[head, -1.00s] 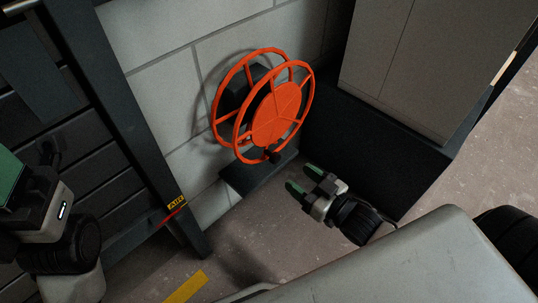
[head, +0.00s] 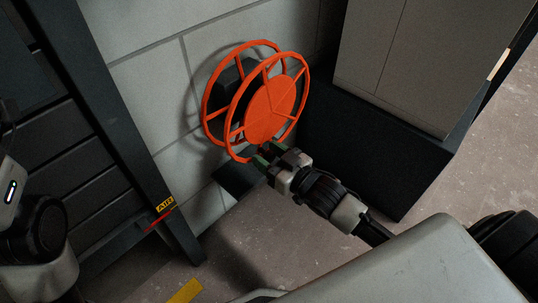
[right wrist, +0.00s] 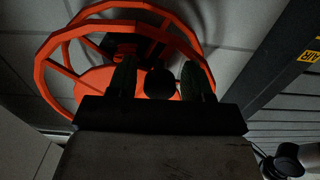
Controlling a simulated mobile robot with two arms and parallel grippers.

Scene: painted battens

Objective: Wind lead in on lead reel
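The lead reel (head: 270,108) has two orange spoked rims and a dark drum, and stands against the block wall. Its black knob (right wrist: 160,83) shows in the right wrist view. My right gripper (head: 265,157) is at the reel's lower front edge. In the right wrist view its two dark fingers (right wrist: 158,80) stand apart, one on each side of the knob, with small gaps showing; contact is not visible. In the head view the gripper hides the knob. Only part of my left gripper (head: 10,190) shows at the left edge, its fingers out of frame. I make out no loose lead.
A grey cabinet (head: 420,60) on a dark base (head: 375,150) stands right of the reel. A dark frame post (head: 115,110) with a yellow AIR label (head: 164,205) stands left. A dark ledge (head: 236,181) lies below the reel.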

